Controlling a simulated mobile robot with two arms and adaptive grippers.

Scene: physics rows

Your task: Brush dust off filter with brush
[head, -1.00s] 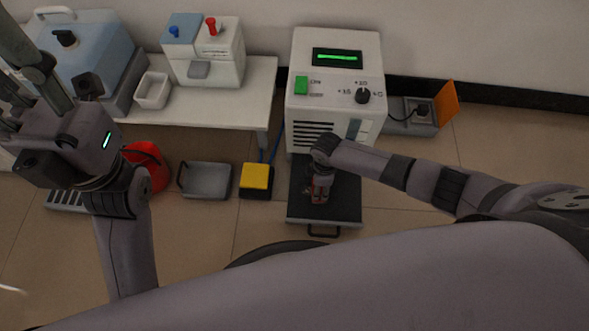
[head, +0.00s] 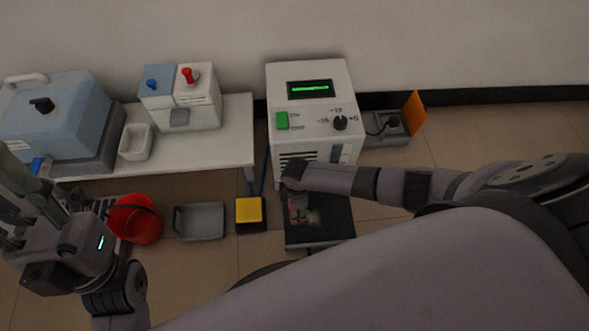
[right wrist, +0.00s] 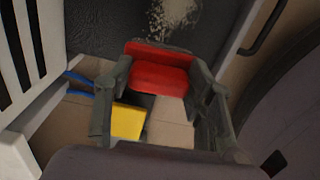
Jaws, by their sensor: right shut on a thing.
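The filter (head: 330,238) is a dark flat panel lying in front of the white machine. A pale dust patch (right wrist: 172,18) lies on it, seen at the top of the right wrist view. My right gripper (head: 297,214) is over the filter's left part, shut on the red brush (right wrist: 160,75). The brush's red body sits between the fingers; its bristles are hidden, so I cannot tell whether they touch the filter. My left gripper (head: 12,205) is at the left edge, away from the filter, with its fingertips partly cut off.
The white machine (head: 308,105) with a green display stands behind the filter. A yellow pedal (head: 249,210), grey tray (head: 200,222) and red bucket (head: 134,221) are on the floor to the left. A white table (head: 232,150) carries boxes. An orange panel (head: 414,113) is at right.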

